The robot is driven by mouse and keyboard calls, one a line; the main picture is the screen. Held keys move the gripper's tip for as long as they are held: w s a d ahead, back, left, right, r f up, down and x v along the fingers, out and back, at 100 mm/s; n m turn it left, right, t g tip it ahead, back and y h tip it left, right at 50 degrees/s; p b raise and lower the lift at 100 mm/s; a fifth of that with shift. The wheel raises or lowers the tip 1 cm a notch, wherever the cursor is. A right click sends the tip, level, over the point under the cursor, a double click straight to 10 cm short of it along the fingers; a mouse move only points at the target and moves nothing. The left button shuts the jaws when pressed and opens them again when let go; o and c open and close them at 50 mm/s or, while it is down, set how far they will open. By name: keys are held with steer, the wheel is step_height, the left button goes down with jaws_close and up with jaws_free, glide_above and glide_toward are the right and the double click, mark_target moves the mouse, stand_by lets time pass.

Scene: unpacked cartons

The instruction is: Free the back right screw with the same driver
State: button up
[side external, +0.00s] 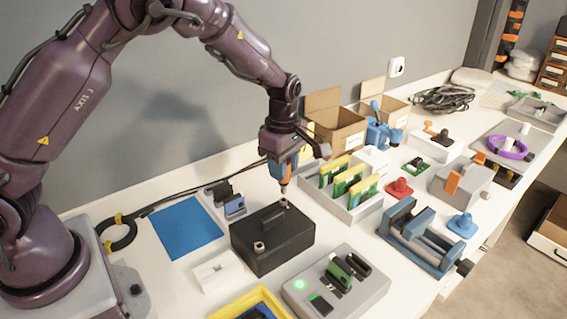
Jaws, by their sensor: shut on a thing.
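My gripper (290,150) is shut on the driver (284,172), which has an orange and blue body and a dark, narrow tip. The driver points straight down over the black box (273,250). One metallic screw (284,202) stands at the box's back right, just under the driver tip. I cannot tell whether the tip touches it. A second metallic screw (259,246) stands at the front left of the box top. Other screws, if any, are not clear from here.
A blue mat (185,228) lies left of the box. A tray (355,208) of green boards stands to the right. A grey fixture (350,302) with a green light and a yellow tray (225,311) are in front. A blue vise (425,248) stands farther right.

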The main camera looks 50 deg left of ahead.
steer(key=shift+f, duration=1.2)
steer(key=n, duration=0.4)
steer(key=shift+n, duration=0.3)
steer(key=n, duration=1.4)
steer(key=shift+m, duration=0.8)
steer(key=shift+r, duration=0.2)
steer(key=shift+r, duration=2.1)
